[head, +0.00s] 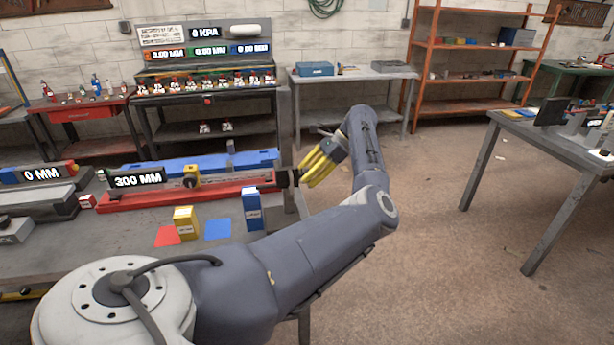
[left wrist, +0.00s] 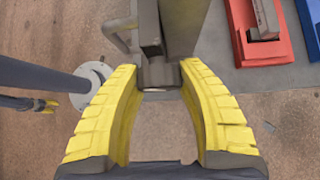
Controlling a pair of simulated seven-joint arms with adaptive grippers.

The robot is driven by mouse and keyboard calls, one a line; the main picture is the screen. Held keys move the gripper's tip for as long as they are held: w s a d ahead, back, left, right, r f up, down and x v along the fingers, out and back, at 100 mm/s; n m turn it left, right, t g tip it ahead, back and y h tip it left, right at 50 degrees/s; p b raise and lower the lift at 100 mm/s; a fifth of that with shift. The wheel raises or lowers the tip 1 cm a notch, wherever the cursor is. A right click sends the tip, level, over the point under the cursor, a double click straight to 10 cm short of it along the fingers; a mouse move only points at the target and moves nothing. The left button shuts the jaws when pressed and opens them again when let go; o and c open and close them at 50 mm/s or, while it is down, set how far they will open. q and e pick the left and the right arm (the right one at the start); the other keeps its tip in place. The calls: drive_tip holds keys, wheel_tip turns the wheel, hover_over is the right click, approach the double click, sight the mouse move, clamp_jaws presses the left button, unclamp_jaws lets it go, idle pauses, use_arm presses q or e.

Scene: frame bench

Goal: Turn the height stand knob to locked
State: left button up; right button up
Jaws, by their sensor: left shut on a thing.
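My left gripper (head: 308,172) has its yellow fingers at the right end of the bench, beside a dark knob-like part (head: 284,178). A grey upright post (head: 286,130) stands there, which looks like the height stand. In the left wrist view, the yellow fingers of my left gripper (left wrist: 160,72) close on both sides of a dark grey knob (left wrist: 153,78) by the post (left wrist: 183,28). The knob's marking and its turned position cannot be read.
A red rail (head: 225,192) with a 300 MM display (head: 138,180) and a yellow slider (head: 191,176) lies left of the gripper. A yellow box (head: 185,222) and a blue box (head: 252,210) stand in front.

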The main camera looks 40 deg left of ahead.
sight(307, 169)
use_arm(q)
drive_tip(key=shift+m+g+h, duration=0.6)
drive_tip(key=shift+h, duration=0.2)
drive_tip(key=shift+m+g+h, duration=0.5)
drive_tip(key=shift+g+h, duration=0.1)
drive_tip(key=shift+h, duration=0.1)
idle(0.4)
drive_tip(key=o, duration=1.2)
drive_tip(key=shift+r, duration=5)
drive_tip(key=shift+s, duration=0.1)
